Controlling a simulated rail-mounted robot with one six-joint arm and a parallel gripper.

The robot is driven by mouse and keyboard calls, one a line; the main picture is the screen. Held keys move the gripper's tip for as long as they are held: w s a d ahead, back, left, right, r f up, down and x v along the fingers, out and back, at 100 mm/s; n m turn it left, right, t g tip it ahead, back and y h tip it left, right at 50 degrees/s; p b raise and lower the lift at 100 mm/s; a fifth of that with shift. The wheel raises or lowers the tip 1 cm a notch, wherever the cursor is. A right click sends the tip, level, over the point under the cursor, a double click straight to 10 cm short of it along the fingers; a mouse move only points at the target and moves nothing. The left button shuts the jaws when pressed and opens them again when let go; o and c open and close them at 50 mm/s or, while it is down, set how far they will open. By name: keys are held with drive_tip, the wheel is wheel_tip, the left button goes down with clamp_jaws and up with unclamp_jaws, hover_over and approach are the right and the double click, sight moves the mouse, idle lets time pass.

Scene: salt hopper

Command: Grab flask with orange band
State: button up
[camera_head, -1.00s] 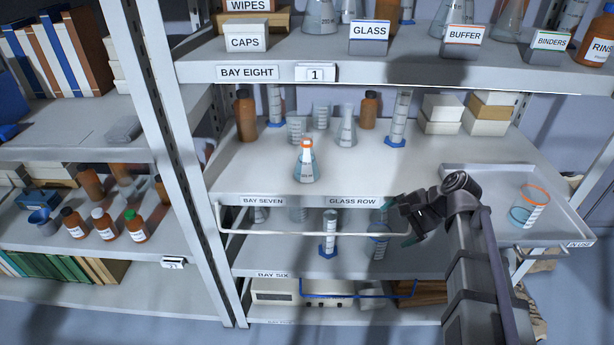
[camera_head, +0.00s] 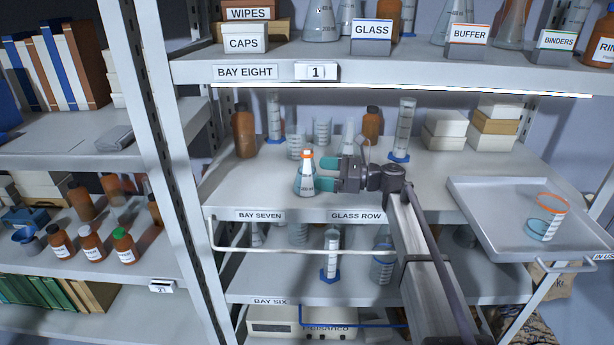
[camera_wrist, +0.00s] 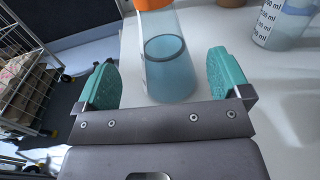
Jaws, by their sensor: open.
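The flask with the orange band (camera_head: 305,177) stands upright near the front of the glass row shelf, with clear blue liquid in its lower part. In the wrist view its body (camera_wrist: 168,62) shows between my fingers, with the orange band (camera_wrist: 152,4) at the top edge. My gripper (camera_head: 326,174) comes in from the right, with its teal fingers open at the flask. In the wrist view my gripper (camera_wrist: 162,85) has one finger on each side of the flask, with gaps between the fingers and the glass.
Behind stand a clear flask (camera_head: 347,134), brown bottles (camera_head: 244,134) and measuring cylinders (camera_head: 402,130). A beaker with an orange rim (camera_head: 548,218) is on the grey tray (camera_head: 480,212) at right. A white rail (camera_head: 300,250) runs below the shelf front.

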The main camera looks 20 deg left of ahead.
sight(307, 146)
drive_tip(key=a, duration=0.5)
drive_tip(key=shift+s, duration=0.25)
drive_tip(key=c, duration=1.2)
drive_tip(key=shift+o, duration=0.2)
wheel_tip(307, 146, up, 10)
drive_tip(key=p, duration=1)
drive_tip(key=shift+r, duration=0.15)
drive_tip(key=shift+f, duration=0.2)
